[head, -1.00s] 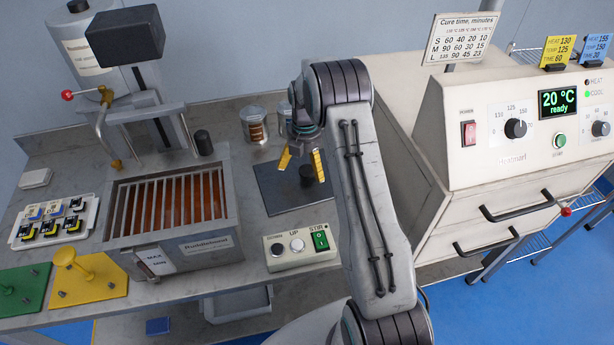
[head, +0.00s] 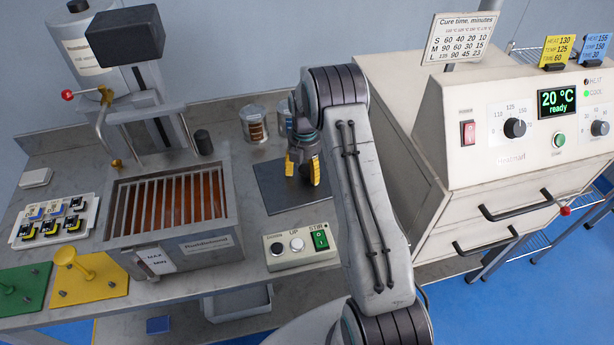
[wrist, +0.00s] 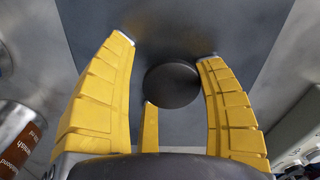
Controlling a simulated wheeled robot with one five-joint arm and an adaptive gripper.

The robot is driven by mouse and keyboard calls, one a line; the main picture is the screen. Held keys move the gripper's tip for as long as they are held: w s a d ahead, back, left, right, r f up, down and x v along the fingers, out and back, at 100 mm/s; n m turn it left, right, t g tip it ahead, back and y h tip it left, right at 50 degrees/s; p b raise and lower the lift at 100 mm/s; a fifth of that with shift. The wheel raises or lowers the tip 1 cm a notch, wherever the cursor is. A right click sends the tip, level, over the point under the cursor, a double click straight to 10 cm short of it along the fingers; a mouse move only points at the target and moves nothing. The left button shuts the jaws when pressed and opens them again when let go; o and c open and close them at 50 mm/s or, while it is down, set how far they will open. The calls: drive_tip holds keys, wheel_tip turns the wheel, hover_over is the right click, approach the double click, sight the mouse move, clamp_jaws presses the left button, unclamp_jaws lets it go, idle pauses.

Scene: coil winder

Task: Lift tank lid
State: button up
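The tank lid (head: 272,196) looks like a dark grey square plate lying flat on the bench, right of the tank. The right finger is very near or touching the knob; a narrow gap shows at the left finger. The tank (head: 222,240) is uncovered, with a metal grid over brown-orange liquid.
A control box (head: 300,245) with DOWN, UP and STIR buttons stands just in front of the lid. A metal can (head: 254,125) stands behind it. A white oven cabinet (head: 440,190) is on the right. A yellow plate (head: 90,280) and a tray of small parts (head: 52,222) lie left of the tank.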

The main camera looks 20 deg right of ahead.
drive_tip(key=c, duration=0.9)
drive_tip(key=shift+c, duration=0.6)
drive_tip(key=shift+r, duration=0.1)
